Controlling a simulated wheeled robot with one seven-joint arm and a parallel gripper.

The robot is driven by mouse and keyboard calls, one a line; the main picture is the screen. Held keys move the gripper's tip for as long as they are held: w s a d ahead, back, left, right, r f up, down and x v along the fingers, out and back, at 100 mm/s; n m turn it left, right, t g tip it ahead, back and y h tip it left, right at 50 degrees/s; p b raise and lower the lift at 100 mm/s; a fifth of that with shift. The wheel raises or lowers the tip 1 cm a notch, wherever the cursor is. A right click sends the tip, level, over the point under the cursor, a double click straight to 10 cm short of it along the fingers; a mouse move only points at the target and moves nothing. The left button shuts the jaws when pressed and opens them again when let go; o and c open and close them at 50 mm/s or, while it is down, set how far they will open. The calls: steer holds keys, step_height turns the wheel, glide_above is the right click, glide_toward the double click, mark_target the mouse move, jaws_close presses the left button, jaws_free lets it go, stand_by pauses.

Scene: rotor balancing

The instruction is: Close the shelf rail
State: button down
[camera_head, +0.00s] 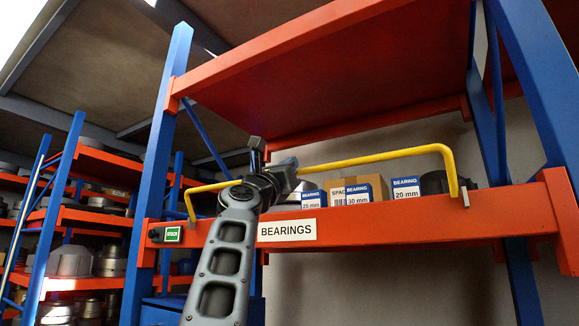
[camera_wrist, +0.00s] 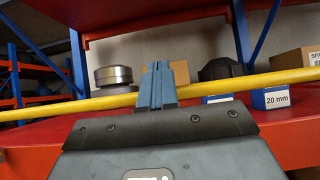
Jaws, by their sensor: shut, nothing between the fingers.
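The shelf rail is a yellow bar (camera_head: 380,157) with bent ends, running along the front of the orange bearings shelf (camera_head: 400,229). Its right end comes down to a small bracket on the front beam, and its left end comes down near the left post. The bar stands above the beam. My gripper (camera_wrist: 157,70) is shut and empty, its fingers pointing toward the shelf. In the wrist view the rail (camera_wrist: 215,88) passes behind the fingers, and I cannot tell whether they touch it. In the head view my arm hides part of the rail.
Boxed bearings (camera_head: 366,190) and a dark round part (camera_head: 434,182) stand behind the rail. A metal ring part (camera_wrist: 113,77) stands beyond it in the wrist view. A blue post (camera_head: 160,130) rises at left, another (camera_head: 535,80) at right. A green label (camera_head: 172,234) sits on the beam.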

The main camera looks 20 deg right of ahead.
steer(key=s+a+r, duration=0.2)
steer(key=s+a, duration=0.4)
steer(key=a, duration=0.2)
steer(key=shift+a+r, duration=0.3)
steer(key=shift+a, duration=0.05)
steer(key=shift+s, duration=0.1)
